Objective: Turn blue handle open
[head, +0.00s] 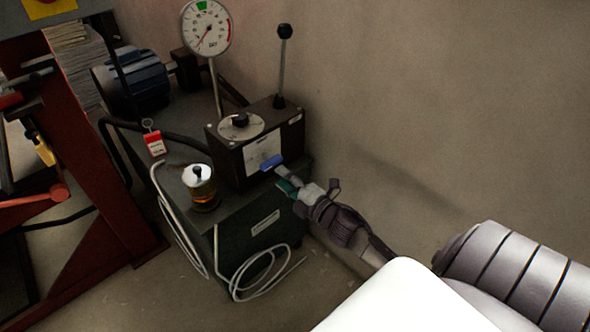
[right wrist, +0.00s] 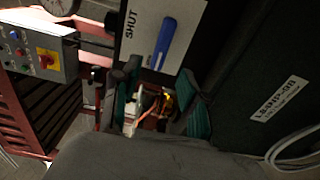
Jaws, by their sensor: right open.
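The blue handle (head: 271,162) sits on the white label plate on the front of a dark control box (head: 262,140). My right gripper (head: 284,178) is at the box front, close to the handle. In the right wrist view my right gripper (right wrist: 160,90) is open, its two teal fingers spread just below the handle. Nothing is between the fingers, and I cannot tell whether they touch the handle. My left gripper does not show.
A pressure gauge (head: 206,28) and a black-knobbed lever (head: 284,60) rise near the box. A glass jar (head: 199,184), a red tag (head: 154,143) and white hoses (head: 265,278) are at left. A red frame (head: 90,170) stands further left. The wall is bare at right.

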